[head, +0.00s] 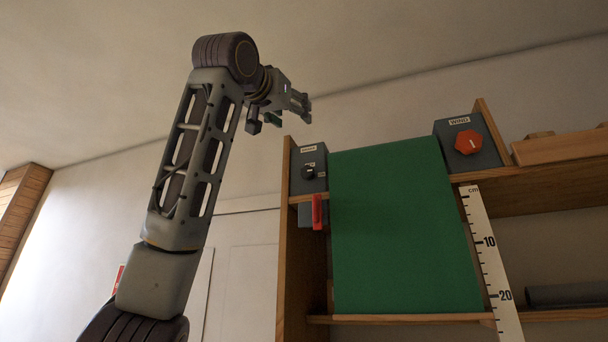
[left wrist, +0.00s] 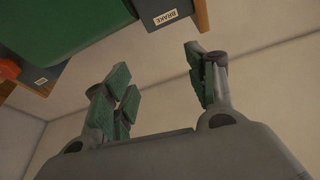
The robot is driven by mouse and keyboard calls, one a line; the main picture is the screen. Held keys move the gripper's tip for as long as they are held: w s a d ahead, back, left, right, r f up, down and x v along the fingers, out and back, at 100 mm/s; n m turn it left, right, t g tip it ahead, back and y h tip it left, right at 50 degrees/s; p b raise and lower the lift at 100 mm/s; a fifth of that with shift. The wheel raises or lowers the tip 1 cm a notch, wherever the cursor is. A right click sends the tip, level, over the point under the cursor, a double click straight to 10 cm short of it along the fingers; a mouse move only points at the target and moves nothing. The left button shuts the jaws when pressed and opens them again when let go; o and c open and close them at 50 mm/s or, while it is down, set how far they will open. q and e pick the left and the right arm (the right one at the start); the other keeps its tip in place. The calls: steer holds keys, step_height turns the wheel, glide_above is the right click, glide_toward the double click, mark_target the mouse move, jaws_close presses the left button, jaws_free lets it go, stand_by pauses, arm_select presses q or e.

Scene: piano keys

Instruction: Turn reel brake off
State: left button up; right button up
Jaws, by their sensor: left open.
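The reel brake box (head: 309,160) is a dark grey box at the upper left of the shelf unit, with a small label and a black knob (head: 308,173) on its front. Which setting the knob is at is too small to read. The box, labelled BRAKE, also shows at the top of the left wrist view (left wrist: 153,7), without its knob. My left gripper (head: 289,112) is above and left of the box, apart from it. In the left wrist view its green-padded fingers (left wrist: 158,75) are spread, with nothing between them. My right gripper is not in view.
A red lever (head: 317,212) sits just below the brake box. A green sheet (head: 400,230) hangs beside it. A box labelled WIND (head: 487,150) with a red knob (head: 468,142) stands right. A centimetre ruler (head: 485,240) hangs below it. The space around the gripper looks clear.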

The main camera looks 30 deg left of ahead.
mark_target(306, 170)
arm_select(q)
step_height(306, 170, down, 7)
steer(key=w+a+n+g, duration=0.1)
steer(key=a+n+g, duration=0.1)
steer(key=g, duration=0.1)
steer(key=shift+g, duration=0.3)
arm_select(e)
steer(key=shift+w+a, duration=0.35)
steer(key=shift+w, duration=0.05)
arm_select(q)
steer(key=shift+d+r, duration=0.1)
steer(key=shift+w, duration=0.1)
steer(key=p+x, duration=0.1)
steer(key=x, duration=0.3)
steer(key=p+x, duration=0.2)
steer(key=x, duration=0.3)
steer(key=p+x, duration=0.1)
steer(key=x, duration=0.3)
steer(key=shift+w+a, duration=0.3)
steer(key=shift+a, duration=0.05)
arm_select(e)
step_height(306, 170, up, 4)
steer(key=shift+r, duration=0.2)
arm_select(q)
steer(key=c, duration=1)
